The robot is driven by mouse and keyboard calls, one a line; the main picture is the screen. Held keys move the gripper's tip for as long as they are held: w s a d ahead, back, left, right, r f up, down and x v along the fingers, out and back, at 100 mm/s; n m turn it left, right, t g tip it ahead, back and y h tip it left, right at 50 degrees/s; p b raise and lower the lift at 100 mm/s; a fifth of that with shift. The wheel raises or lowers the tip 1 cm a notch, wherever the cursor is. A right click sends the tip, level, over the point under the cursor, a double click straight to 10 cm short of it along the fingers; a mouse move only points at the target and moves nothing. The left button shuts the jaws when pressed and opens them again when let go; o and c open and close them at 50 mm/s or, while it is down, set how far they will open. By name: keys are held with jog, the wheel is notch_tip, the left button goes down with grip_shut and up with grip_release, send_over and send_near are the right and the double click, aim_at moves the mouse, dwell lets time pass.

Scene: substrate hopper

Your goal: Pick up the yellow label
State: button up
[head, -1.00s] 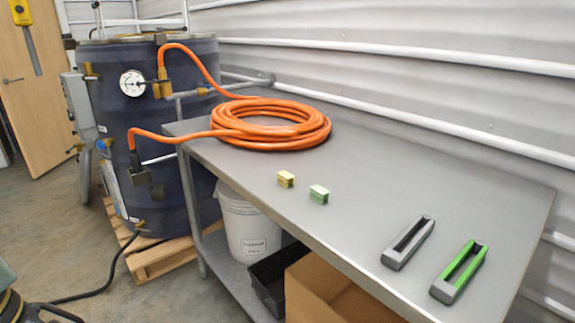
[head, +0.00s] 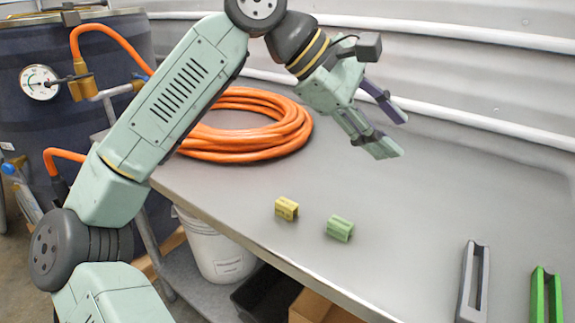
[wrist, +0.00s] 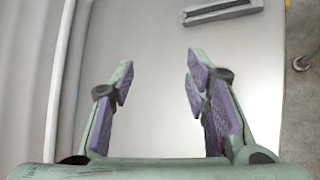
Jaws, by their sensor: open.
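The yellow label (head: 287,208) is a small ridged block lying on the grey metal table, left of a similar green label (head: 340,228). My gripper (head: 394,135) is open and empty, held above the table, up and to the right of both labels in the head view. In the wrist view my gripper's two fingers (wrist: 158,85) are spread wide with bare table between them. Neither label shows in the wrist view.
An orange hose coil (head: 250,130) lies on the table behind the labels. A grey slotted holder (head: 473,285) and a green one (head: 545,297) lie at the right; a grey holder (wrist: 222,10) shows in the wrist view. A corrugated wall (head: 470,70) stands behind. The middle of the table (head: 430,200) is clear.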

jog(key=w+a+f+y, duration=0.4)
jog(key=a, duration=0.1)
jog(key=y, duration=0.5)
send_over(287, 203)
notch_tip(287, 203, down, 2)
jog(key=shift+n+y, duration=0.3)
jog(key=shift+y, duration=0.1)
jog(key=f, duration=0.3)
jog(key=a+f, duration=0.1)
jog(key=f, duration=0.1)
jog(key=shift+w, duration=0.2)
jog(key=f, duration=0.2)
jog(key=f+p, duration=0.1)
jog(key=f, duration=0.1)
jog(key=d+f, duration=0.1)
jog(key=f, duration=0.1)
jog(key=shift+s+f, duration=0.15)
jog(key=shift+s, duration=0.05)
jog(key=shift+c, duration=0.2)
jog(key=c, duration=0.8)
